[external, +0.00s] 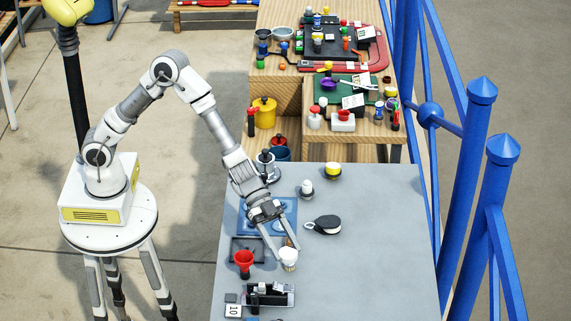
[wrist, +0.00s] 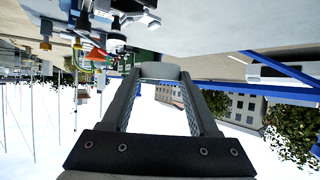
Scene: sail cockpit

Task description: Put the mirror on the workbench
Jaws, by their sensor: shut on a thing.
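My gripper (external: 288,253) reaches down over the front part of the grey table (external: 390,230). Its fingers are shut on a small white, cup-like thing (external: 288,258), with a brown spot just above it. In the wrist view my gripper (wrist: 160,78) has a pale grey thing (wrist: 160,71) between its fingertips. I cannot tell whether this thing is the mirror, or whether it touches the table. A black, rounded, pale-edged thing with a small ring (external: 325,225) lies to the right of the gripper. The wooden workbench (external: 285,95) stands behind the grey table.
A red funnel-like thing (external: 243,260) stands left of the gripper. A black-and-silver device (external: 270,294) lies in front. A white-and-grey bottle (external: 306,188) and yellow-topped tin (external: 333,171) stand farther back. The grey table's right side is clear. Blue railings (external: 470,190) stand to its right.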

